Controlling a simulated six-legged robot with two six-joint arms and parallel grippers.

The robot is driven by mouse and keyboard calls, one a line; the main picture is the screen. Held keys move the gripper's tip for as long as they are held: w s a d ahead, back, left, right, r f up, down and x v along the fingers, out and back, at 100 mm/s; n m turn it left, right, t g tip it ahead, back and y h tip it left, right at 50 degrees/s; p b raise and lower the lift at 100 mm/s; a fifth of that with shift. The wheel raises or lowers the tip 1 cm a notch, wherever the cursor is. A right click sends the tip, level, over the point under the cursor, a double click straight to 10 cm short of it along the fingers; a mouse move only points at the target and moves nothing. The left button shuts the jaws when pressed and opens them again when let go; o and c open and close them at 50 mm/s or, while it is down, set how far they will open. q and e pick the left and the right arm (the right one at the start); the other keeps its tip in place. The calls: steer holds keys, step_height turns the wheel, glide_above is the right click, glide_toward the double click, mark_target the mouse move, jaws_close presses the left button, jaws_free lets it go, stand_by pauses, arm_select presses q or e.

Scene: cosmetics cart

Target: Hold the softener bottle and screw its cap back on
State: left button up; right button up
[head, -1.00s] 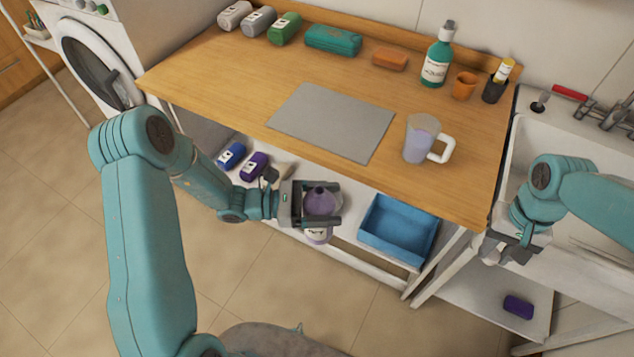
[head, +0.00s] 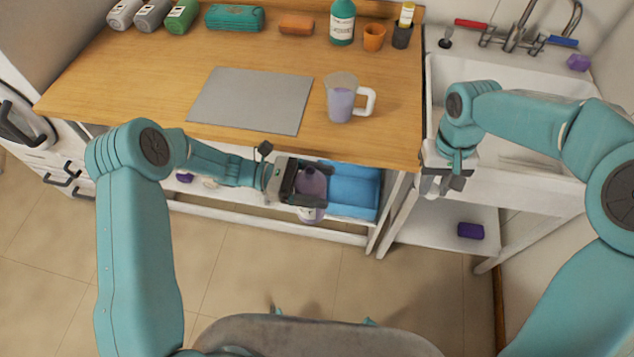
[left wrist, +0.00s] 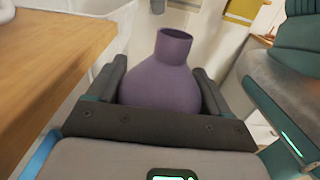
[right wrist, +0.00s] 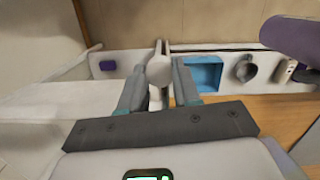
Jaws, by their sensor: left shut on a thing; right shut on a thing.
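The softener bottle (head: 312,181) is purple and sits between the fingers of my left gripper (head: 309,186), held in front of the table's edge. In the left wrist view, the bottle (left wrist: 165,85) stands roughly upright with a bare, open neck. My left gripper (left wrist: 160,95) is shut around its body. My right gripper (head: 444,184) is by the sink's front, well to the right of the bottle. In the right wrist view, my right gripper (right wrist: 159,85) is shut on a small whitish round piece, the cap (right wrist: 159,70). Fingers partly hide the cap.
The wooden table (head: 150,90) carries a grey mat (head: 250,100), a mug (head: 341,100) and several containers along its back. A blue crate (head: 352,185) is on the shelf behind the bottle. The sink (head: 500,160) stands right. Open space separates my grippers.

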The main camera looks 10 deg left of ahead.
steer(key=n, duration=0.4)
steer(key=shift+h, duration=0.3)
steer(key=n, duration=0.5)
steer(key=shift+w+d+r+n+t+h, duration=0.1)
steer(key=shift+w+r+n+t+h, duration=0.2)
steer(key=shift+w+r, duration=0.1)
steer(key=w+a+r+n+t, duration=0.1)
steer(key=w+a+r+n, duration=0.15)
steer(key=n, duration=0.65)
step_height(320, 180, up, 6)
steer(key=n+t+y, duration=0.1)
steer(key=n, duration=1.3)
glide_above(310, 169)
steer(key=shift+s+f, duration=0.1)
steer(key=shift+s, duration=0.25)
steer(key=shift+f, duration=0.1)
steer(key=shift+f, duration=1.9)
